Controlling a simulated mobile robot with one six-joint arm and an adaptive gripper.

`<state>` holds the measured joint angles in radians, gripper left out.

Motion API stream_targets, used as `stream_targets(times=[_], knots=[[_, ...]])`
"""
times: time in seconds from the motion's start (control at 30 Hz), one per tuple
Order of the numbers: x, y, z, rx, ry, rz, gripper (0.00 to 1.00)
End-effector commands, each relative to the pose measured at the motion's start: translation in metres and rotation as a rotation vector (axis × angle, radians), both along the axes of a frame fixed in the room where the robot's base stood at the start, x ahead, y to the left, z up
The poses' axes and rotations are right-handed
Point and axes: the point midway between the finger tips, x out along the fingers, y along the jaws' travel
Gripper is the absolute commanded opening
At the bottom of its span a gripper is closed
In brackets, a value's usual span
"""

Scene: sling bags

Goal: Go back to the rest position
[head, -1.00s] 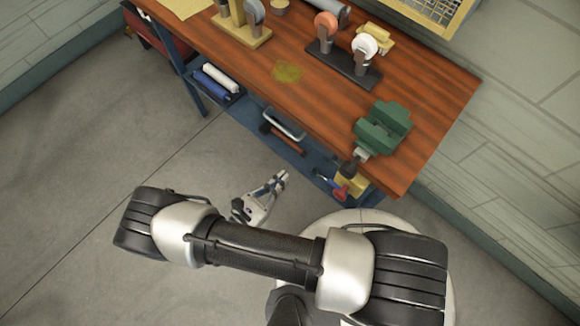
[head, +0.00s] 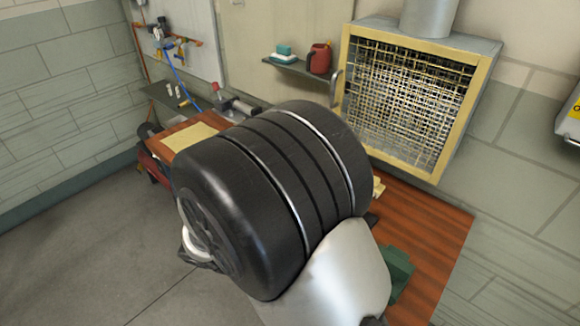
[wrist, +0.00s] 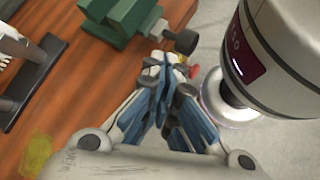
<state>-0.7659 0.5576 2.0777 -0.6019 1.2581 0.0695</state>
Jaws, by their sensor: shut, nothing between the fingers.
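My gripper (wrist: 168,72) shows in the wrist view, with its blue and grey fingers closed together and empty. Its fingertips appear close to the green vise (wrist: 122,20) and the edge of the wooden workbench (wrist: 75,85); I cannot tell the exact gap. In the head view a large black and silver link of my arm fills the middle, and the gripper is hidden. The workbench (head: 425,225) and part of the vise (head: 397,270) show behind and beside that link.
A caged wire panel (head: 405,105) hangs on the wall behind the bench. A small shelf (head: 300,70) holds a red can (head: 319,58). A black stand (wrist: 35,75) sits on the bench. Open grey floor (head: 80,265) lies at the left.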

Motion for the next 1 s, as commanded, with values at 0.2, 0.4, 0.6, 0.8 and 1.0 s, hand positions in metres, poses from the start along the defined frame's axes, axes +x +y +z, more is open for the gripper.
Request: stream_targets(times=[0.2, 0.4, 0.6, 0.8, 1.0], knots=[[-0.014, -0.038, 0.059, 0.279, -0.144, -0.290, 0.00], [-0.035, -0.065, 0.101, 0.518, -0.319, -0.521, 0.00], [-0.058, -0.084, 0.135, 0.741, -0.536, -0.716, 0.00], [-0.075, -0.093, 0.158, 0.905, -0.742, -0.842, 0.00], [-0.081, -0.096, 0.167, 0.973, -0.838, -0.886, 0.00]])
